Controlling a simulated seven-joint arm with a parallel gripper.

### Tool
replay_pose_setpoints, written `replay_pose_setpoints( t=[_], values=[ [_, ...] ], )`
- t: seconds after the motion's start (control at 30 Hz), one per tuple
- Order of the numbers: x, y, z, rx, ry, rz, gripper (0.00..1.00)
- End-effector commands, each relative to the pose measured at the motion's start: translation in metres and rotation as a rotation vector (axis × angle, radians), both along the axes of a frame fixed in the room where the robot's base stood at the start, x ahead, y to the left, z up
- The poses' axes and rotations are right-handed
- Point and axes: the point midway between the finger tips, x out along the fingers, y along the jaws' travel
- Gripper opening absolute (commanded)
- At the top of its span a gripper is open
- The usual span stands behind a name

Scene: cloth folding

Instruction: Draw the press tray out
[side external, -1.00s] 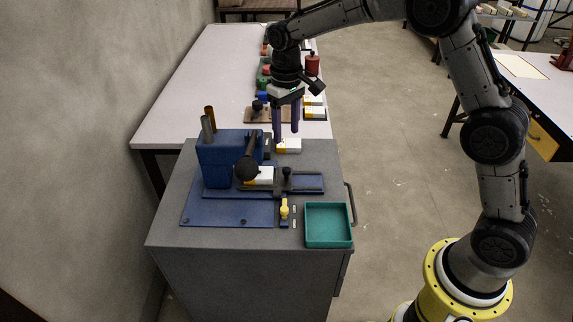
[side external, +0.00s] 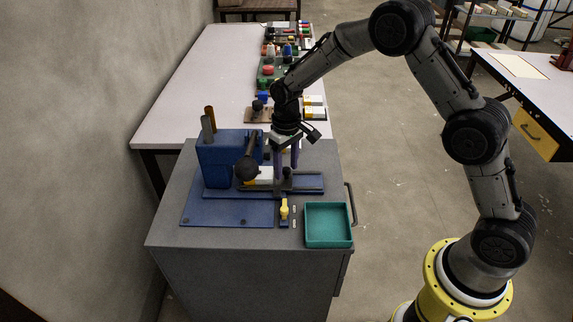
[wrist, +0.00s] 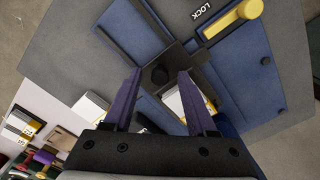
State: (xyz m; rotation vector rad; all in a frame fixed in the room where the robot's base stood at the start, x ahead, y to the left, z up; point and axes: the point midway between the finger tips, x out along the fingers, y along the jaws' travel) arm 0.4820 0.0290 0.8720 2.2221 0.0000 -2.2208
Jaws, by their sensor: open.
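The blue press (side external: 222,160) stands on the grey cabinet top, with a black ball-ended lever (side external: 246,168) in front. The press tray (side external: 308,182) lies in the blue guide to its right, with dark edges and a black knob (wrist: 160,75). A white-and-yellow block (side external: 263,174) sits at the press end of the tray; it also shows in the wrist view (wrist: 177,103). My gripper (side external: 287,171) is open, pointing down over the tray. In the wrist view the knob lies between my fingertips (wrist: 158,74); contact cannot be told. The yellow latch (wrist: 240,17) is by the word LOCK.
A teal open bin (side external: 328,242) stands at the cabinet's front right corner. The white table (side external: 190,100) beyond holds several small items. A cabinet handle (side external: 350,204) sticks out at the right.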

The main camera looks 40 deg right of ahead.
Motion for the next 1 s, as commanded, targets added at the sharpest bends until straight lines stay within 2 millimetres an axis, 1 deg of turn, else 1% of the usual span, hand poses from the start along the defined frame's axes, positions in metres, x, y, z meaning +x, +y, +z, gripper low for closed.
replay_pose_setpoints(
  t=[0.07,0.17,0.3,0.4,1.0],
  values=[
    [-0.0001,0.0000,0.0000,0.000,0.000,0.000,0.57],
    [-0.0001,0.0000,0.0001,0.000,0.000,0.000,0.41],
    [-0.0001,0.0000,0.0002,0.000,0.000,0.000,0.16],
    [-0.0001,0.0000,0.0003,0.000,0.000,0.000,0.00],
    [0.0001,0.0000,0.0006,0.000,0.000,0.000,0.00]
  ],
)
